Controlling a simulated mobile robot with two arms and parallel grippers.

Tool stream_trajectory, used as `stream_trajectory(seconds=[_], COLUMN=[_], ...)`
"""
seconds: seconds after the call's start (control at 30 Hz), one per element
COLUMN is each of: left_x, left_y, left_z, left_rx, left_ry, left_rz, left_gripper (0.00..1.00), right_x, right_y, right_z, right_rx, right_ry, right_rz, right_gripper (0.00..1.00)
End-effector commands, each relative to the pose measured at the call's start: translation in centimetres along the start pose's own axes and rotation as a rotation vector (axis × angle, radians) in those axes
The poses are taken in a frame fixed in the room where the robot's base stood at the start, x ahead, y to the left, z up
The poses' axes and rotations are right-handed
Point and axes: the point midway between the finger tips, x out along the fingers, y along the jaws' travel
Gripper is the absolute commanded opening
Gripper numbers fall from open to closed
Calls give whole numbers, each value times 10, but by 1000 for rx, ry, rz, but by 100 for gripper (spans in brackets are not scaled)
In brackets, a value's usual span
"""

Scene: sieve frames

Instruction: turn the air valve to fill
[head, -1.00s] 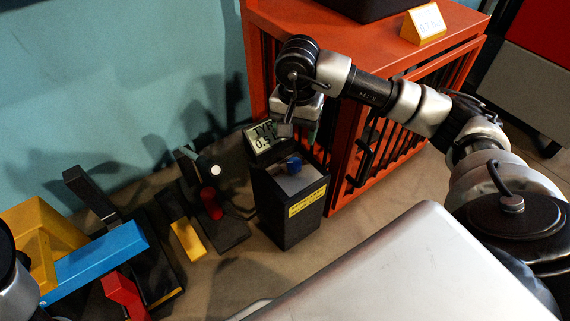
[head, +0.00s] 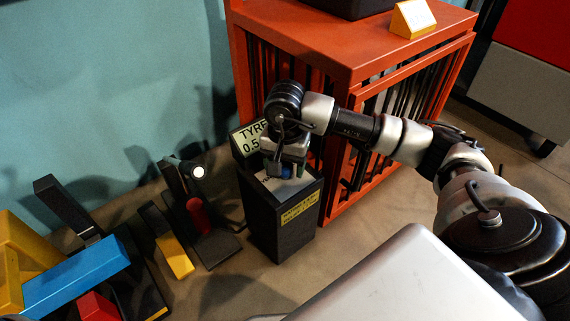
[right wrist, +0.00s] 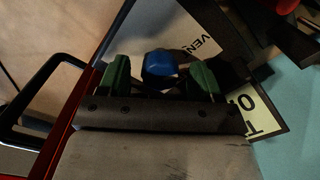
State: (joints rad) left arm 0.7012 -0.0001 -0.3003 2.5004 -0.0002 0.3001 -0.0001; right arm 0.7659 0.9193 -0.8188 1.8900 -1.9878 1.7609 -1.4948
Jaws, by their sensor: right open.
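The air valve is a blue knob (head: 286,172) on the pale top plate of a black post (head: 283,222) with a yellow label. In the right wrist view the knob (right wrist: 160,66) sits between my two green fingertips, with a gap on each side. My right gripper (head: 284,165) points down over the post and is open around the knob. The plate (right wrist: 190,30) beside the knob shows letters reading "VEN"; the rest of the word is hidden. A display (head: 251,140) behind the post reads "TYRE 0.5", partly covered by my gripper. My left gripper is not in view.
An orange slatted cage (head: 345,60) stands close behind and right of the post. A black stand with a red part (head: 197,214) is left of it. A blue beam (head: 75,277) and yellow blocks lie at far left. Bare floor shows in front of the post.

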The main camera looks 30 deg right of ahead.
Motion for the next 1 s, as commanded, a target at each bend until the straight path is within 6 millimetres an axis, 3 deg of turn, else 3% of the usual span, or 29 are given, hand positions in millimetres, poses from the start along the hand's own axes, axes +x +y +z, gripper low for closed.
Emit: stream_trajectory(seconds=[0.03, 0.33, 0.67, 1.0], left_x=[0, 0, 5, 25], left_y=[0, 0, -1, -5], left_z=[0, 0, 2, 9], left_rx=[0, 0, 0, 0], left_ry=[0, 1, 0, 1], left_rz=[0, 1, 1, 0], left_gripper=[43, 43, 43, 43], right_x=[0, 0, -2, -3], right_y=[0, 0, 0, 0], right_z=[0, 0, 0, 0], right_rx=[0, 0, 49, 287], right_ry=[0, 0, -1, 0], right_rz=[0, 0, 1, 2], right_gripper=[60, 16, 16, 16])
